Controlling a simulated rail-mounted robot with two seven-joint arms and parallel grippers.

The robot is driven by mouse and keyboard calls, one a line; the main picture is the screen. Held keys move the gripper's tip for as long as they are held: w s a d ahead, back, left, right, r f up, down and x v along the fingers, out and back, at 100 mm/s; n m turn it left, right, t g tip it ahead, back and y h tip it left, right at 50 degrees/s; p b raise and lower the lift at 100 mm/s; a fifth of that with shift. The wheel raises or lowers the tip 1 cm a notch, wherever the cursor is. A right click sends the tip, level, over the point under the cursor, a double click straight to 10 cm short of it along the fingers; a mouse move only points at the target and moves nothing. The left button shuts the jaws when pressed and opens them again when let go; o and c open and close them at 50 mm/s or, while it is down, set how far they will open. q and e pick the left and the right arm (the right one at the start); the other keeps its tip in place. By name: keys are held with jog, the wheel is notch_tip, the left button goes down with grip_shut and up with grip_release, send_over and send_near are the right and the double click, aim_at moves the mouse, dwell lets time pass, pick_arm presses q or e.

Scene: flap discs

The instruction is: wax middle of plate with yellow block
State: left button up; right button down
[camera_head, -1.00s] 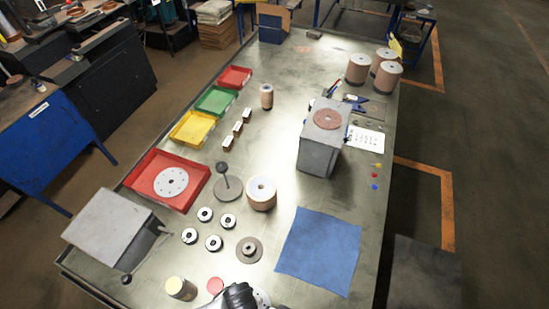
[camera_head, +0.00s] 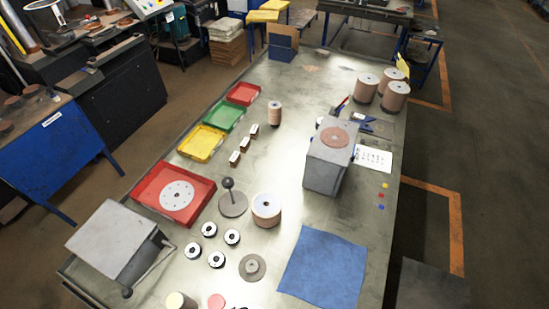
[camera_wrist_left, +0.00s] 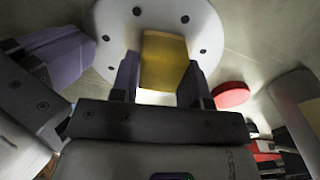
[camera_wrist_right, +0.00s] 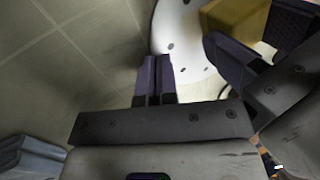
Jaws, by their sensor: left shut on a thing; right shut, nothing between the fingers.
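My left gripper (camera_wrist_left: 160,78) is shut on a yellow block (camera_wrist_left: 165,60), one finger on each side. The block is over the white round plate (camera_wrist_left: 205,28), which has small holes around its rim. I cannot tell whether the block touches the plate. My right gripper (camera_wrist_right: 154,70) is shut and empty beside the plate's edge (camera_wrist_right: 180,35). The yellow block (camera_wrist_right: 245,18) in the left fingers also shows in the right wrist view. Neither gripper shows in the head view.
Near the front edge are a red round piece (camera_head: 216,301) and a cream-topped cylinder (camera_head: 180,301). A blue cloth (camera_head: 322,268) lies to the right. A red tray (camera_head: 150,183) holds another white perforated disc (camera_head: 177,196). A grey box (camera_head: 112,243) stands at the left.

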pick_arm(q)
jog(key=shift+w+d+f, duration=0.15)
jog(key=shift+w+d, duration=0.05)
jog(key=shift+w, duration=0.8)
jog(key=shift+w+d, duration=0.3)
jog(key=shift+w, duration=0.45)
jog(key=shift+w+d, duration=0.25)
jog(key=shift+w, duration=0.45)
jog(key=shift+s+a+r, duration=0.15)
jog(key=shift+s+a, duration=0.15)
jog(key=shift+s, duration=0.6)
jog(key=shift+s+a+r, duration=0.1)
jog(key=shift+s+a, duration=0.15)
jog(key=shift+s, duration=0.65)
jog(key=shift+s+a+f, duration=0.1)
jog(key=shift+s+a, duration=0.2)
jog(key=shift+s, duration=0.5)
jog(key=shift+s+a, duration=0.3)
jog(key=shift+s, duration=0.5)
jog(key=shift+w+d+f, duration=0.1)
jog(key=shift+w+d, duration=0.2)
jog(key=shift+w, duration=0.65)
jog(key=shift+w+d+f, duration=0.1)
jog(key=shift+w+d, duration=0.2)
jog(key=shift+w, duration=0.6)
